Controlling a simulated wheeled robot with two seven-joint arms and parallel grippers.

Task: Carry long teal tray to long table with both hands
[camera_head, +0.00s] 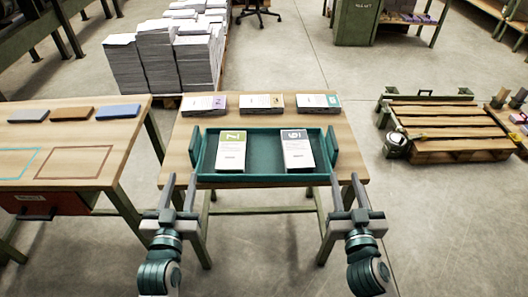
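The long teal tray (264,165) lies flat on a small wooden table (180,150) in front of me. It has an upright teal handle at its left end (195,143) and another at its right end (333,147). A green-topped booklet (231,150) and a grey-topped booklet (297,150) lie apart inside it. My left gripper (180,186) is open and empty, on the near side of the tray's left end. My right gripper (346,187) is open and empty, on the near side of its right end. Neither appears to touch the tray.
Three booklet stacks (262,102) line the table behind the tray. At left is another wooden table (130,120) with grey, brown and blue pads, outlined areas and a red drawer (45,205). Paper piles (157,55) stand behind. A pallet (450,130) lies at right, with open floor between.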

